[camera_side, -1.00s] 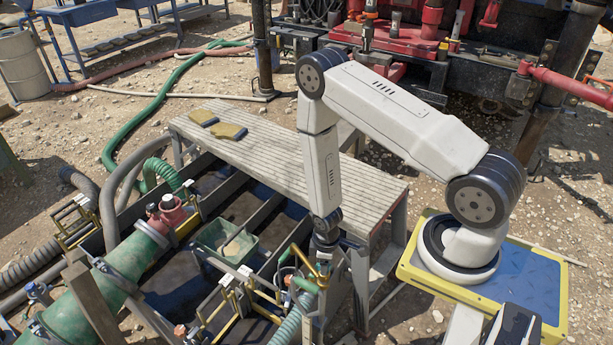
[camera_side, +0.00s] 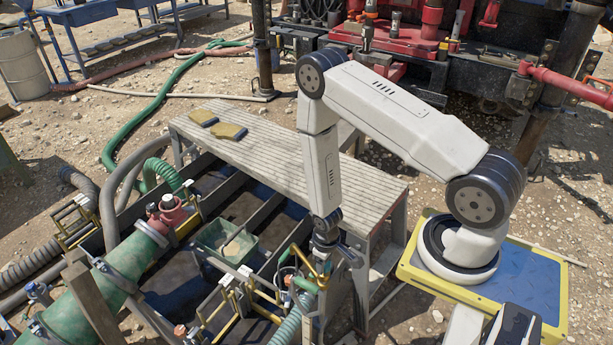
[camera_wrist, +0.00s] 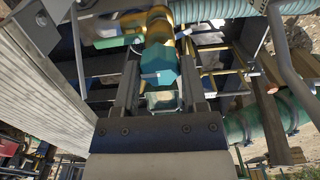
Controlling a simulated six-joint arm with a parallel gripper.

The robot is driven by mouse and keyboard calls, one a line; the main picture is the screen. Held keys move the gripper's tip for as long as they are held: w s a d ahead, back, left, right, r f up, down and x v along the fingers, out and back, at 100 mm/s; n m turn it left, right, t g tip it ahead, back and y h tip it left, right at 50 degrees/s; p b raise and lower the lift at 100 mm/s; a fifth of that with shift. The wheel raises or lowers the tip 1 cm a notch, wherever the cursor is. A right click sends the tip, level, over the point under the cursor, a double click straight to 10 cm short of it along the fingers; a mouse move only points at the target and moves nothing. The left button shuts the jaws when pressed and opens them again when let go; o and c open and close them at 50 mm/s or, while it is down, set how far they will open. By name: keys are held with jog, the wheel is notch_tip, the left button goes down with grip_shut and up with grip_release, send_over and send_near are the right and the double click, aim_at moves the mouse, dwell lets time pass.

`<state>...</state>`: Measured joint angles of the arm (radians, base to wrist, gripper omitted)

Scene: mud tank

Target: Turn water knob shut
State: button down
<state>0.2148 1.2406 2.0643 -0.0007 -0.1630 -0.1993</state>
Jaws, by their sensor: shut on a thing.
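The water knob (camera_wrist: 158,62) is a teal, faceted knob on a yellow pipe (camera_wrist: 158,25). In the wrist view it sits between the two dark fingers of my gripper (camera_wrist: 160,72), which is shut on it. In the side view my gripper (camera_side: 326,250) points down at the near end of the tank, by the yellow pipe (camera_side: 322,277). The knob is mostly hidden there by my gripper. How far the knob is turned cannot be told.
A ribbed metal walkway (camera_side: 290,155) stands close behind my gripper. A green tray (camera_side: 226,242) hangs over the dark tank to the left. A large green pipe (camera_side: 95,290) and a ribbed hose (camera_side: 288,328) lie nearby. Two yellowish pads (camera_side: 229,131) lie on the walkway.

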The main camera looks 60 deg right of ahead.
jog(key=shift+c, duration=0.7)
grip_release()
jog(key=shift+r, duration=0.15)
jog(key=shift+r, duration=3.8)
